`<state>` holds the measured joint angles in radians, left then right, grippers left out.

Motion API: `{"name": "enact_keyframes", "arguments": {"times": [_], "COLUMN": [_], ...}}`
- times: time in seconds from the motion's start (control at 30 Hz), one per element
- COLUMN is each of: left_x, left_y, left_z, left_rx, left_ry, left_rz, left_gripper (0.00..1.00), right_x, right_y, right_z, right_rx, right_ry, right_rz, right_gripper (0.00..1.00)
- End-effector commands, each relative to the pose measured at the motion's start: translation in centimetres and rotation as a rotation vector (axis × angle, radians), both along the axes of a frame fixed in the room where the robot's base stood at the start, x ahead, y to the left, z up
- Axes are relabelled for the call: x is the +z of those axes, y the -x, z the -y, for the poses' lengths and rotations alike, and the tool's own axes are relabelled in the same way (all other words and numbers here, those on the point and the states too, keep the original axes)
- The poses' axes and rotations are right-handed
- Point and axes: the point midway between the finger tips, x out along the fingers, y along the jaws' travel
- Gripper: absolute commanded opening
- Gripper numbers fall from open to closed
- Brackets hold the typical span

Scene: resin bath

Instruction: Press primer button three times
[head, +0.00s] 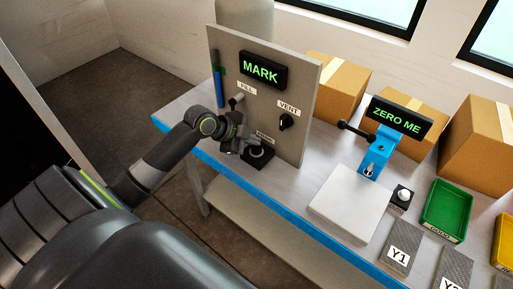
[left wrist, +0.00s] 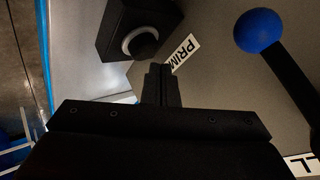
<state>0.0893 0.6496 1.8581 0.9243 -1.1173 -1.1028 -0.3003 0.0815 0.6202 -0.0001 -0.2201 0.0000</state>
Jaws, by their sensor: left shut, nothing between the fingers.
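The primer button (head: 257,152) is a round light-rimmed button on a black box on the table, at the foot of the grey panel (head: 305,85). It also shows in the left wrist view (left wrist: 140,42), at the top, beside a label (left wrist: 183,52) reading "PRIM", partly hidden. My left gripper (head: 242,149) is shut and empty, close to the button's left side in the head view. In the left wrist view its closed fingers (left wrist: 160,82) sit just below the button box in the picture, apart from the button there. Whether they touch it cannot be told. My right gripper is out of view.
The panel carries a "MARK" display (head: 263,70), a fill lever (head: 236,101) and a black vent knob (head: 286,121). Right are a scale (head: 350,200), a "ZERO ME" display (head: 396,118) and a green bin (head: 447,211).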

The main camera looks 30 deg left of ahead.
Motion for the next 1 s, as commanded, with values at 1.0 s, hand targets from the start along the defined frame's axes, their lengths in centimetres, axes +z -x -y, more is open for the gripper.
{"name": "enact_keyframes", "arguments": {"times": [1.0], "left_x": [-1.1], "left_y": [0.0], "left_z": [0.0], "left_rx": [0.0], "left_ry": [0.0], "left_rz": [0.0], "left_gripper": [0.0], "right_x": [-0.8], "right_y": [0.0], "right_z": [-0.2], "right_rx": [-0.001], "right_ry": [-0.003], "right_rz": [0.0], "right_gripper": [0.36]}}
